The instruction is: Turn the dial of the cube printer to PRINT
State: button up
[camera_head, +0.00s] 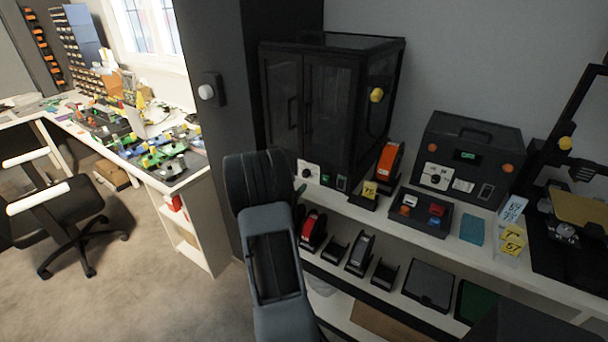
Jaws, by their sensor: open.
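The cube printer (333,100) is a tall black cabinet with dark glazed doors on the white counter, behind my arm. A white panel with a dark round dial (307,172) sits low on its front; the dial's labels and pointer are too small to read. A small green-lit part shows right of the panel. My gripper (299,191) is at the far end of my arm, just below and left of the dial in the picture, and open. My arm hides most of it, and I cannot tell how far it is from the dial.
An orange-and-black spool holder (390,164) with a yellow tag stands right of the printer. Further right are a black box with its own dial (466,158) and an open-frame printer (575,225). A shelf below holds spools and trays. Floor at left is clear up to a chair (72,215).

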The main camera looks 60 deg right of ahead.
aim_at(305, 175)
jog(key=shift+d+p, duration=0.3)
jog(key=shift+d, duration=2.8)
jog(key=c, duration=0.9)
jog(key=shift+b, duration=0.3)
